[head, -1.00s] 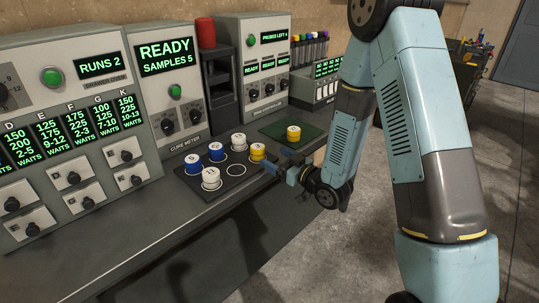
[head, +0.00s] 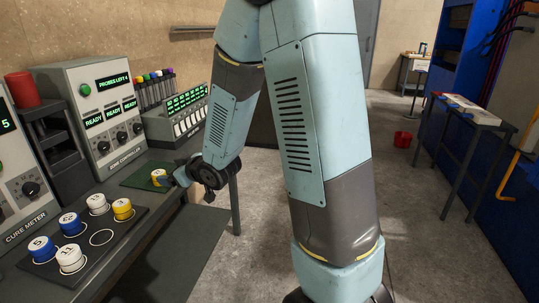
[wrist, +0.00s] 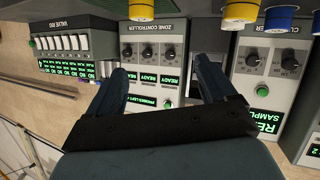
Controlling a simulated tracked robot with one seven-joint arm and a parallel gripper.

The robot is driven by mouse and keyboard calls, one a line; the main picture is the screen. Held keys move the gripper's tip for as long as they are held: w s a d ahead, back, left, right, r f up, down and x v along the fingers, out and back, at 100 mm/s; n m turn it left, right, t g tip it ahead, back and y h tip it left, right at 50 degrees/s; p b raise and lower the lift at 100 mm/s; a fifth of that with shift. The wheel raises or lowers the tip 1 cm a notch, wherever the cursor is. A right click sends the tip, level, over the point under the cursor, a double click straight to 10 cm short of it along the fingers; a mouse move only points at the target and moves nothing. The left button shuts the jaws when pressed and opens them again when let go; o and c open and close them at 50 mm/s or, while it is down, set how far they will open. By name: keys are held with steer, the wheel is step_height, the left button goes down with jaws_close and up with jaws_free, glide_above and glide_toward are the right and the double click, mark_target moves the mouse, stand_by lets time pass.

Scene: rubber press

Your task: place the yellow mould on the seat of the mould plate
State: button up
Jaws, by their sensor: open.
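A yellow pot with a white top (head: 159,177) stands upright on a green mat (head: 133,183) at the bench's far end. A second yellow pot (head: 122,209) stands on the dark tray in the head view. I cannot tell whether either is the yellow mould. My gripper (head: 176,179) is beside the pot on the mat in the head view. In the wrist view my gripper (wrist: 167,72) is open, with nothing between its fingers; a yellow pot (wrist: 240,12) shows beyond them at the top edge. I cannot make out the mould plate or its seat.
The dark tray (head: 110,256) holds blue and white pots and an empty ring. Instrument boxes, including the zone controller (head: 97,115), line the bench's back. A narrow table (head: 468,112) stands by a blue structure (head: 490,220) at right.

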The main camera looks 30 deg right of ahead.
steer(key=s+d+r+m+h, duration=0.35)
steer(key=d+r, duration=0.25)
steer(key=d, duration=0.2)
steer(key=s+d+r+m+g+h, duration=0.1)
steer(key=s+d+r+g, duration=0.1)
steer(key=s, duration=0.6)
steer(key=s+d+r+m+g+h, duration=0.1)
steer(key=s+d+r+m+g, duration=0.1)
steer(key=s, duration=0.7)
steer(key=s+d+r+m+g+h, duration=0.1)
steer(key=s+d+r, duration=0.3)
steer(key=s, duration=0.5)
steer(key=shift+r+m+g, duration=0.35)
steer(key=shift+r+g, duration=0.3)
steer(key=shift+g, duration=0.05)
